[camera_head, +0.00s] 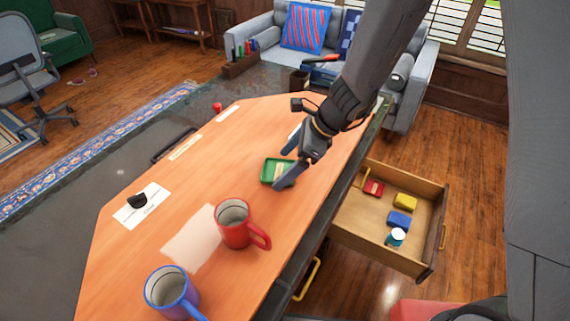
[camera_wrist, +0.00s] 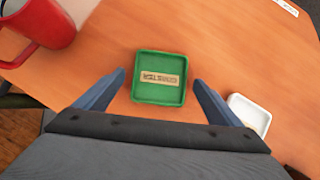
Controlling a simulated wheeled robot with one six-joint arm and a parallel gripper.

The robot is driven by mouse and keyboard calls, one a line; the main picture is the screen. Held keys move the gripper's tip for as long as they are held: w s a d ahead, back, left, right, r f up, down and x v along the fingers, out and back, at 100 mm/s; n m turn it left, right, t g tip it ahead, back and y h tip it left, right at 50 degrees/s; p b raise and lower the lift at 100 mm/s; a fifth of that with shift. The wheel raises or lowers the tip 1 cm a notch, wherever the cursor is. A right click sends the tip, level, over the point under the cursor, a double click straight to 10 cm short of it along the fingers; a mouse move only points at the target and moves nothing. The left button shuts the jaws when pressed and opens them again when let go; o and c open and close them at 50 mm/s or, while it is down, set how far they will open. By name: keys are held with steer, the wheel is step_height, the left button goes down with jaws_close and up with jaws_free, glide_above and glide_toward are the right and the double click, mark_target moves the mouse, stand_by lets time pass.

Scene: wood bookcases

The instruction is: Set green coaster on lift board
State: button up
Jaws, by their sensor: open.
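The green coaster (camera_head: 268,171) is a small square tray with a raised rim. It lies flat on the orange wooden board (camera_head: 165,150), and a pale label shows in its middle. In the wrist view the green coaster (camera_wrist: 159,95) is near the picture's centre. My gripper (camera_head: 290,167) is open at the coaster, with one blue-grey finger in front of part of it in the head view. In the wrist view the fingers of my gripper (camera_wrist: 160,88) are spread to the left and right of the coaster, with gaps between.
A red mug (camera_head: 232,226) and a blue mug (camera_head: 168,290) stand on the board. A white dish (camera_wrist: 250,115) is right of the coaster. An open drawer (camera_head: 345,232) with coloured blocks sticks out at right. A white card (camera_head: 150,211) lies at left.

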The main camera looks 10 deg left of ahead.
steer(key=b+v, duration=0.1)
steer(key=v, duration=1)
steer(key=shift+d+r, duration=0.2)
steer(key=shift+r, duration=0.1)
steer(key=s+d+f+n+h, duration=0.1)
steer(key=s+d+n+h, duration=0.2)
steer(key=d+n, duration=0.6)
steer(key=s+d+f+n+t+h, duration=0.1)
steer(key=s+d+n+h, duration=0.2)
steer(key=s+d+n, duration=0.3)
steer(key=d+n, duration=0.3)
steer(key=d, duration=0.2)
steer(key=shift+s+d+f+h, duration=0.15)
steer(key=shift+s+d+h, duration=0.15)
steer(key=shift+s, duration=0.1)
